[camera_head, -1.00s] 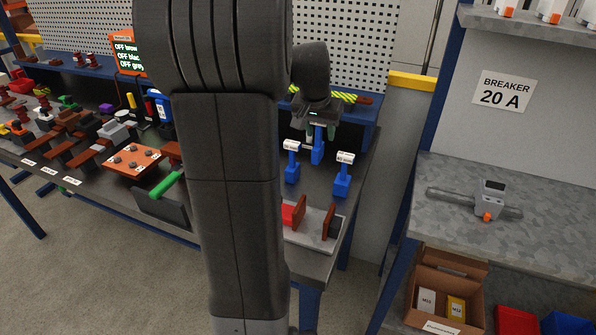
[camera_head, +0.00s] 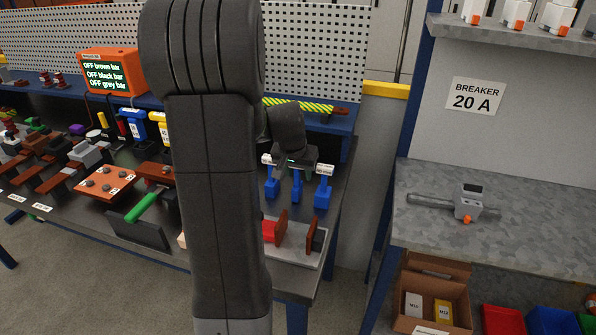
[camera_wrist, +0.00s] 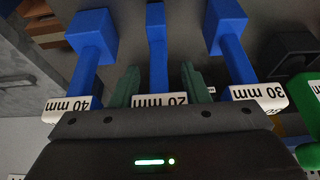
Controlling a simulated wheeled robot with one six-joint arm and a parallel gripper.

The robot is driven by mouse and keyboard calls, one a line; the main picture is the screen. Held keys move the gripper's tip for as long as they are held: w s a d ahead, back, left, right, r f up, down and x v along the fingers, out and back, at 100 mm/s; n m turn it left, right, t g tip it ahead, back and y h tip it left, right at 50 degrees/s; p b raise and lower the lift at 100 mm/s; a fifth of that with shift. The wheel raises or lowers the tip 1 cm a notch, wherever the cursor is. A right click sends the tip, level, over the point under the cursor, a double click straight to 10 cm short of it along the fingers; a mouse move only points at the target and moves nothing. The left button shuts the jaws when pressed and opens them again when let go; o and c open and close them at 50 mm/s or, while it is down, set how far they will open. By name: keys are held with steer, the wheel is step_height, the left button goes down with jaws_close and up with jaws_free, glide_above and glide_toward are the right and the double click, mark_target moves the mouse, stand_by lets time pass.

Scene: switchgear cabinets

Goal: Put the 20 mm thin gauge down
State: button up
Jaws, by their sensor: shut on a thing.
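The 20 mm thin gauge (camera_wrist: 157,50) is blue with a white label and sits between the two green fingers of my gripper (camera_wrist: 157,85) in the wrist view. My gripper is shut on it. In the head view the gauge (camera_head: 297,188) hangs below my gripper (camera_head: 296,165), low over the dark bench at the right end. I cannot tell whether its foot touches the bench. The 40 mm gauge (camera_wrist: 88,45) and the 30 mm gauge (camera_wrist: 232,45) stand on either side of it. They also show in the head view, flanking the held gauge.
A grey plate with a red block (camera_head: 268,231) and brown uprights lies in front of the gauges. The orange display (camera_head: 110,73) and brown bars are at left. A grey shelf (camera_head: 420,235) with a breaker (camera_head: 468,202) stands right.

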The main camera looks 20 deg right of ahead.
steer(key=shift+f, duration=0.15)
steer(key=o, duration=1)
steer(key=shift+r, duration=0.45)
steer(key=v, duration=1.1)
steer(key=shift+a+r, duration=0.15)
steer(key=shift+a, duration=0.05)
steer(key=shift+s, duration=0.1)
